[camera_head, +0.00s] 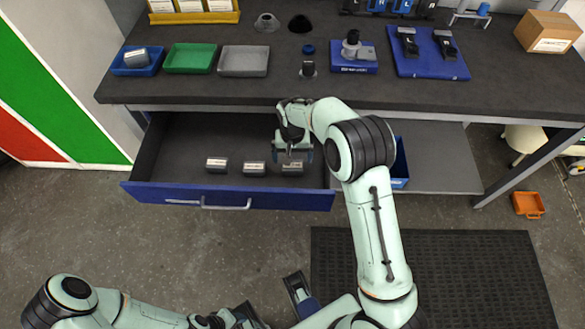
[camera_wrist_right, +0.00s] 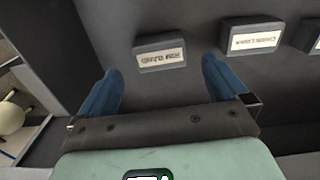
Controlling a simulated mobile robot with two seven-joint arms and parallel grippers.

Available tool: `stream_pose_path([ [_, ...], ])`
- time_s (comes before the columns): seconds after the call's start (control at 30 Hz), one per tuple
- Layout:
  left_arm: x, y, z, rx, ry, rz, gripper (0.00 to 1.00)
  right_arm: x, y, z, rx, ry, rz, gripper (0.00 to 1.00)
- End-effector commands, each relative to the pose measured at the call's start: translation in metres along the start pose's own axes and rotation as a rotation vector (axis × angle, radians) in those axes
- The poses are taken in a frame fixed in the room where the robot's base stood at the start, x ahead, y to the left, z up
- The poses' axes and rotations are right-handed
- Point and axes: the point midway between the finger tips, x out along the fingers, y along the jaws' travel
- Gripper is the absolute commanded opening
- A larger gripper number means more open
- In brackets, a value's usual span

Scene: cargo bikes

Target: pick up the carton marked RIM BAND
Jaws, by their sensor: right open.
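The carton marked RIM BAND (camera_wrist_right: 160,53) is a small grey box with a white label, upside down in the right wrist view. In the head view it is the rightmost carton (camera_head: 292,168) in the open drawer (camera_head: 255,197). My right gripper (camera_head: 293,154) is over it, pointing down. In the right wrist view its blue fingers (camera_wrist_right: 162,72) are apart and empty, with the carton showing beyond and between their tips. My left gripper (camera_head: 240,318) is partly seen at the bottom edge of the head view; its jaws are unclear.
Two similar cartons lie to the left in the drawer, the middle one (camera_head: 254,168) and the left one (camera_head: 217,165). The bench top (camera_head: 400,90) above holds trays and parts at its back. A blue bin (camera_head: 400,165) stands right of the drawer.

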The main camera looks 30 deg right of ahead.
Motion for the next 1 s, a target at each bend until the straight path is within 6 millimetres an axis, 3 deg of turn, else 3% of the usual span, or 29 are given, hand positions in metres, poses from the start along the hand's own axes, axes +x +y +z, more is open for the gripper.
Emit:
stream_pose_path([
  [0.33, 0.002, 0.000, -0.001, 0.001, 0.004, 0.001, 0.43, 0.027, 0.001, 0.000, 0.001, -0.002, 0.002, 1.00],
  [0.6, 0.006, -0.001, -0.003, 0.001, 0.009, 0.003, 0.43, 0.066, 0.001, 0.000, 0.001, -0.002, 0.001, 1.00],
  [0.83, 0.006, 0.000, -0.003, 0.001, 0.010, 0.003, 0.43, 0.067, 0.000, -0.001, 0.001, 0.001, -0.001, 1.00],
  [0.87, 0.005, 0.000, -0.003, 0.001, 0.010, 0.003, 0.43, 0.067, 0.000, -0.001, 0.001, 0.000, -0.001, 0.94],
  [1.0, 0.005, 0.000, -0.003, 0.001, 0.010, 0.003, 0.43, 0.067, 0.000, -0.001, 0.000, 0.000, 0.000, 0.48],
])
